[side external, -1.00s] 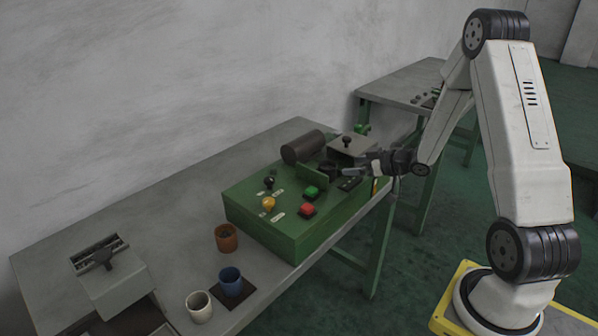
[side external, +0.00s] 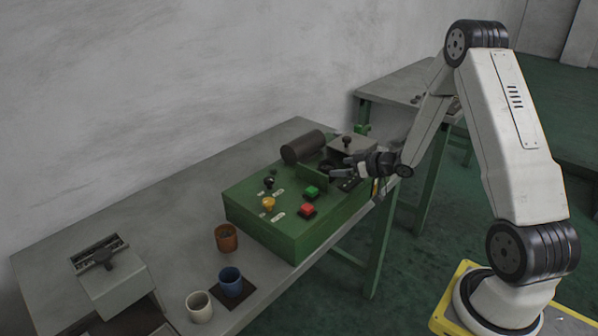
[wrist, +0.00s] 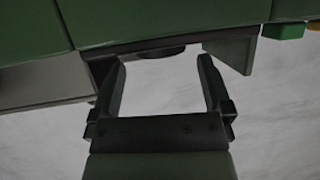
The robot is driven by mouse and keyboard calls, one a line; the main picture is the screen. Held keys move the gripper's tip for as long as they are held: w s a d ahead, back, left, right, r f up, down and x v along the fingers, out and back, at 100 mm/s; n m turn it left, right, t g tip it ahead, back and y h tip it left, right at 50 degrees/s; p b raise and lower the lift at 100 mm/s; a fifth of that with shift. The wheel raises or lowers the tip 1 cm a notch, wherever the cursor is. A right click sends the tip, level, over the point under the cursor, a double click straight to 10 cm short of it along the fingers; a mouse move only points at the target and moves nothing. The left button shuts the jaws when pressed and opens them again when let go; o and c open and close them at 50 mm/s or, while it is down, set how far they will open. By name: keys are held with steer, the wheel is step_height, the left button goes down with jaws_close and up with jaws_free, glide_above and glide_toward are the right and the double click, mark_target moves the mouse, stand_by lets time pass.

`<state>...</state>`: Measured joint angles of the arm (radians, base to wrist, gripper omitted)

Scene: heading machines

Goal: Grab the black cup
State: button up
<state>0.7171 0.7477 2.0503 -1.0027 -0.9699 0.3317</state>
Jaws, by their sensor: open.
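A dark round shape, which looks like the black cup (side external: 326,165), stands at the back of the green control box (side external: 262,225), behind the small upright green plate (side external: 312,174) and partly hidden. My gripper (side external: 339,169) is open and empty over the right end of the box, with its fingers pointing left toward that dark shape. In the wrist view the two fingers (wrist: 162,62) are spread wide. A dark rounded edge shows just beyond and between their tips; I cannot tell if it is the cup.
A dark cylinder (side external: 304,146) lies behind the box. Yellow, green (side external: 311,192) and red (side external: 307,210) controls stand on it. Orange (side external: 227,238), blue (side external: 230,281) and white (side external: 199,306) cups stand on the grey table at left. A grey lever box (side external: 111,283) is at far left.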

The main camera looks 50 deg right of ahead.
mark_target(336, 167)
steer(key=shift+x, duration=2)
steer(key=shift+c, duration=0.2)
jaws_close()
steer(key=shift+r, duration=0.25)
